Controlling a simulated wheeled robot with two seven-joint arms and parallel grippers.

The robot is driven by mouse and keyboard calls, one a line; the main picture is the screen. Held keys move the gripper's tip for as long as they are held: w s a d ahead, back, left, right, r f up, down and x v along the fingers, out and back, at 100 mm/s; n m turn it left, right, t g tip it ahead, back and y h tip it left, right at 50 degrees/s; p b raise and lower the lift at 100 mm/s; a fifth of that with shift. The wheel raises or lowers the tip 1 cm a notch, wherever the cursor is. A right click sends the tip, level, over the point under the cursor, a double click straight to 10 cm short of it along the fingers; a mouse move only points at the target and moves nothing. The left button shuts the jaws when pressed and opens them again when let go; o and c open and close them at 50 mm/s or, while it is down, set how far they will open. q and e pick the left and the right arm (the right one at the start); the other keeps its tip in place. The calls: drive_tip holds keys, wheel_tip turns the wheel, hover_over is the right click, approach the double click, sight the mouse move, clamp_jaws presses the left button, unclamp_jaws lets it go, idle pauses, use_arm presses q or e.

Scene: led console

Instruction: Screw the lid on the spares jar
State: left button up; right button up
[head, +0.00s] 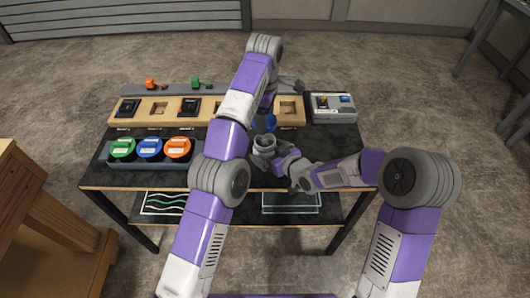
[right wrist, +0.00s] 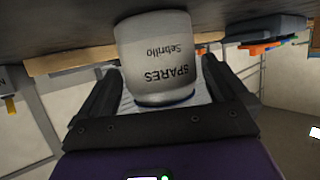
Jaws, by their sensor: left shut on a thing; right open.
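The spares jar (head: 264,145) is a pale grey cup-like jar standing upright at the table's front, right of the middle. In the right wrist view the jar (right wrist: 160,60) appears upside down, its "SPARES" label facing my camera. My right gripper (right wrist: 163,88) is open, its fingers on either side of the jar; whether they touch it is unclear. A thin blue edge shows at the jar's mouth. My left gripper (head: 268,115) points down just behind the jar and is shut on a blue piece (head: 264,124), seemingly the lid, mostly hidden by my arm.
A rack (head: 190,155) with green, blue and orange round-topped containers stands front left. A wooden console (head: 158,108) with switches and empty sockets runs along the back. A grey box (head: 333,108) is at back right. My left arm crosses over the table's middle.

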drive_tip(key=shift+w+a+f, duration=0.2)
drive_tip(key=shift+w+a, duration=0.05)
drive_tip(key=shift+w, duration=0.05)
drive_tip(key=c, duration=1.3)
use_arm(q)
drive_tip(key=shift+d+f, duration=0.1)
drive_tip(key=shift+f, duration=2.4)
use_arm(e)
drive_tip(key=shift+c, duration=0.2)
use_arm(q)
drive_tip(key=shift+f, duration=0.15)
drive_tip(key=shift+f, duration=0.75)
drive_tip(key=shift+f, duration=0.55)
